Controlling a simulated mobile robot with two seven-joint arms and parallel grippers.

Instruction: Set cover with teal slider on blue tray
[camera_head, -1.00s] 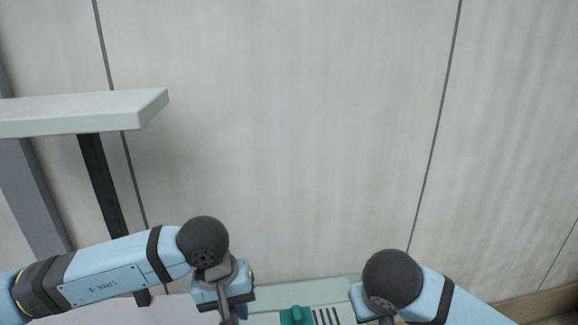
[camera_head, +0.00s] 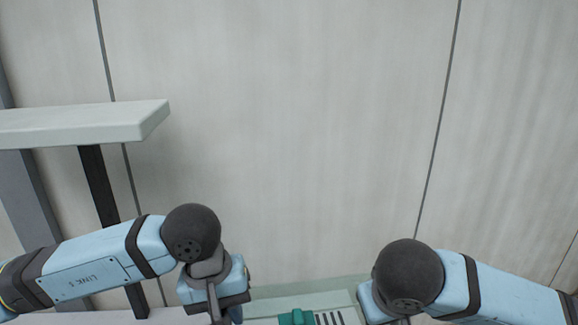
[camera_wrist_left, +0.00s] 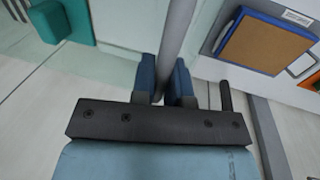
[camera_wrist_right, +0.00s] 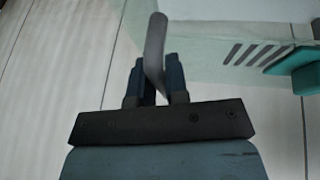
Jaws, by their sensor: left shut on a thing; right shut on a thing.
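The cover (camera_head: 270,309) is a pale, greenish panel at the bottom edge of the head view, with a teal slider (camera_head: 297,317) and dark slots beside it. My left gripper (camera_wrist_left: 168,82) is shut on a grey bar-like handle (camera_wrist_left: 178,32) at one side of the cover. My right gripper (camera_wrist_right: 158,78) is shut on a curved grey handle (camera_wrist_right: 155,42) at the other side. The slider also shows in the right wrist view (camera_wrist_right: 297,68). A blue-rimmed tray (camera_wrist_left: 228,33) with a tan floor lies at upper right in the left wrist view, apart from the gripper.
A pale shelf (camera_head: 80,124) on a dark post (camera_head: 100,185) stands at the left. A panelled wall (camera_head: 280,150) fills the background. An orange-edged item (camera_wrist_left: 304,66) sits beside the blue tray. Pale floor shows below the grippers.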

